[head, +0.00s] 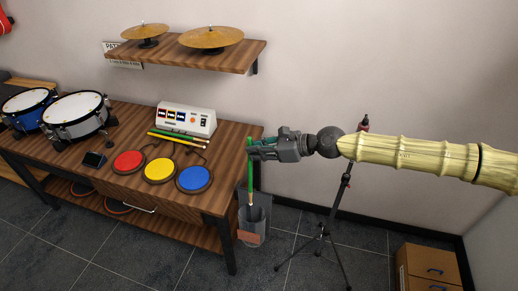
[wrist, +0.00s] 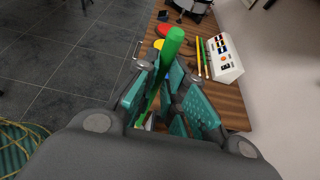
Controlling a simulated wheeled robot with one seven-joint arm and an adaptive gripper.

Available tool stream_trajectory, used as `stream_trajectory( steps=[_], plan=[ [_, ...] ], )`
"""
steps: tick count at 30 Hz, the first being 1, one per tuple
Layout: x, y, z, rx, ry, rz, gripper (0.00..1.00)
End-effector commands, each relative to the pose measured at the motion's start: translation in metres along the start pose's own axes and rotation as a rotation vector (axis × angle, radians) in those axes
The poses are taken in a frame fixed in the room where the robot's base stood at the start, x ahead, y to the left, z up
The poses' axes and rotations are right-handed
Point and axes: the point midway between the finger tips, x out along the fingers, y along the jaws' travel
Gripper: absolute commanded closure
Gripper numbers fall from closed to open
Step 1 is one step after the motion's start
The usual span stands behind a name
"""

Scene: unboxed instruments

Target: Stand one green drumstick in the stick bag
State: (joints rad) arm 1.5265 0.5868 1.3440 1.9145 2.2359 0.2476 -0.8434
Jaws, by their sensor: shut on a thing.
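My gripper (head: 255,151) is shut on a green drumstick (head: 250,176), just beyond the table's right end. The drumstick is close to upright, and its lower end overlaps the mouth of the stick bag (head: 257,222). I cannot tell how far inside it reaches. The bag is a grey open container with an orange label, beside the table leg. In the wrist view the green drumstick (wrist: 172,45) runs between the teal fingers (wrist: 158,92). A green and a yellow stick (head: 174,139) lie on the table in front of the white box.
The wooden table (head: 215,200) carries red, yellow and blue pads (head: 159,171), a white control box (head: 186,119) and drums (head: 76,114). A shelf (head: 185,55) with cymbals hangs above. A black tripod stand (head: 335,205) stands right of the bag, near a wooden cabinet (head: 427,268).

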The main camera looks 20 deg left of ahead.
Motion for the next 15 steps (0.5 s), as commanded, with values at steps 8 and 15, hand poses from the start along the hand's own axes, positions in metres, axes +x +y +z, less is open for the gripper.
stream_trajectory(
  steps=[8,15],
  plan=[
    [0.007,0.000,-0.017,-0.001,0.002,0.001,1.00],
    [0.011,0.000,-0.030,0.001,0.002,-0.001,1.00]
  ],
)
